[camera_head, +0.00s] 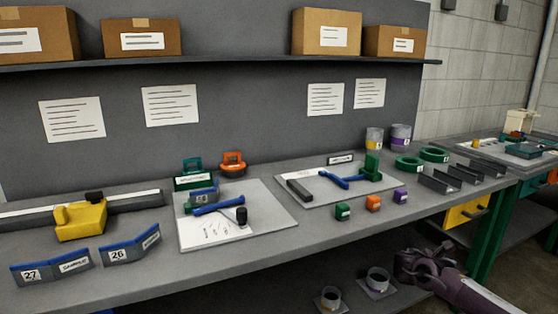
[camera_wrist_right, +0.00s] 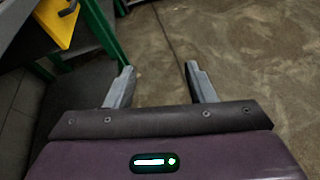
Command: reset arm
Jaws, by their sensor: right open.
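My right gripper (camera_head: 408,262) shows at the lower right of the head view, in front of and below the bench's front edge. In the right wrist view the same gripper (camera_wrist_right: 158,82) has its two grey fingers apart with nothing between them. My left gripper is in neither view.
The grey bench (camera_head: 300,245) holds a yellow tool (camera_head: 80,220), two boards with blue-handled tools, small coloured blocks (camera_head: 373,203) and green rings (camera_head: 409,163). Cans (camera_head: 377,281) stand on a lower shelf near my right gripper. A green bench leg (camera_wrist_right: 104,32) stands left of the fingers.

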